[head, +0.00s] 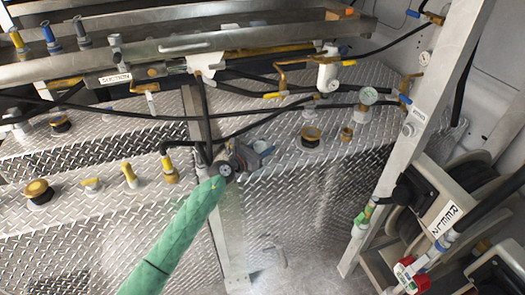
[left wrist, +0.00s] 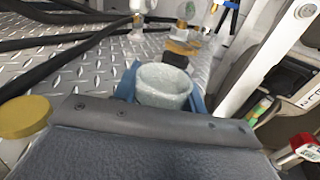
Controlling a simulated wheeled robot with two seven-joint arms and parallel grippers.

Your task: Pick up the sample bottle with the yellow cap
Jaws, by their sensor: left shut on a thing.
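My left gripper (head: 250,157) is over the diamond-plate deck near the middle of the head view, at the end of my green-sleeved arm. In the left wrist view, its blue fingers (left wrist: 162,92) are shut on both sides of a pale grey, cup-like round container (left wrist: 163,84). No yellow cap shows on this container, and its lower part is hidden by the gripper body. In the head view the held thing is mostly hidden. I cannot tell which yellow-topped thing is the sample bottle. My right gripper is not in view.
Yellow-topped round fittings (head: 310,134) stand on the deck beyond the gripper, and another (head: 38,190) at left. Black hoses (head: 270,118) cross behind the gripper. A pale upright post (head: 412,135) and hose reels (head: 440,195) stand at right. A yellow disc (left wrist: 25,115) is left in the wrist view.

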